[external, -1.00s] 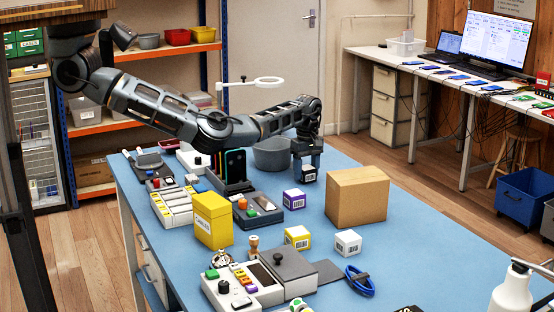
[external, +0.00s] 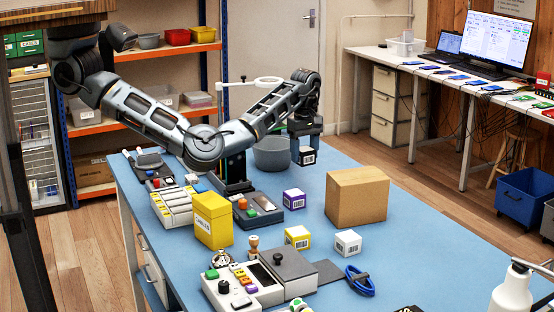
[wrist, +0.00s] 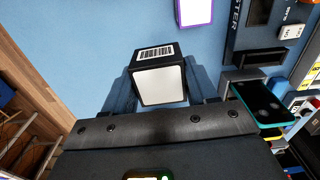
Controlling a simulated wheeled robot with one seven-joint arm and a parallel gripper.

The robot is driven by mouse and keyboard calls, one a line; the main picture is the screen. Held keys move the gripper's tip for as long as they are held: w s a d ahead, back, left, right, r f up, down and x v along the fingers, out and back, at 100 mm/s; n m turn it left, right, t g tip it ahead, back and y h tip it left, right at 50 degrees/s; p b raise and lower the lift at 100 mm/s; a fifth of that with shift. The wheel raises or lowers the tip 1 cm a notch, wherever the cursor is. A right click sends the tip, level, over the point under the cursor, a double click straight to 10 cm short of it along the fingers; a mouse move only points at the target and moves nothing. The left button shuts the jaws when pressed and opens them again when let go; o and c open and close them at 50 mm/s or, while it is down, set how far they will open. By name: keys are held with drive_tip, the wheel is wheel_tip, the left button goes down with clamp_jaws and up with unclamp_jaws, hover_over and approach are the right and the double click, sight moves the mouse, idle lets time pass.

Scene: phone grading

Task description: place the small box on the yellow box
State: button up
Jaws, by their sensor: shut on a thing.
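My gripper (external: 306,143) is shut on a small black box (external: 306,156) with a white barcode label. The gripper holds it above the far part of the blue table, left of and behind the cardboard box. In the wrist view the black box (wrist: 160,78) sits between the two fingers, its white face toward the camera. The yellow box (external: 212,219), lettered "CABLES", stands upright on the table toward the left. Other small boxes on the table are a purple one (external: 294,199), a yellow-and-white one (external: 297,238) and a white one (external: 347,243).
A large cardboard box (external: 357,198) stands right of the middle. A grey bowl (external: 272,154) is at the back, beside my gripper. The table's right front is mostly clear.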

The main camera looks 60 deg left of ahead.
drive_tip(key=s+d+r+n+p, duration=0.1)
drive_tip(key=s+d+r+n, duration=0.1)
drive_tip(key=s+d+r, duration=0.45)
drive_tip(key=s+d+r+n+p, duration=0.15)
drive_tip(key=s+d+r, duration=0.25)
drive_tip(key=s+d, duration=0.55)
drive_tip(key=s+d+r+n+p, duration=0.1)
drive_tip(key=s+d+n, duration=0.1)
drive_tip(key=s, duration=1.2)
drive_tip(key=s+d+r+n+p, duration=0.1)
drive_tip(key=s+n, duration=0.2)
drive_tip(key=s, duration=1)
drive_tip(key=p, duration=0.2)
hover_over(211, 199)
wheel_tip(211, 199, down, 7)
drive_tip(key=shift+d+f, duration=0.1)
drive_tip(key=shift+f, duration=1.95)
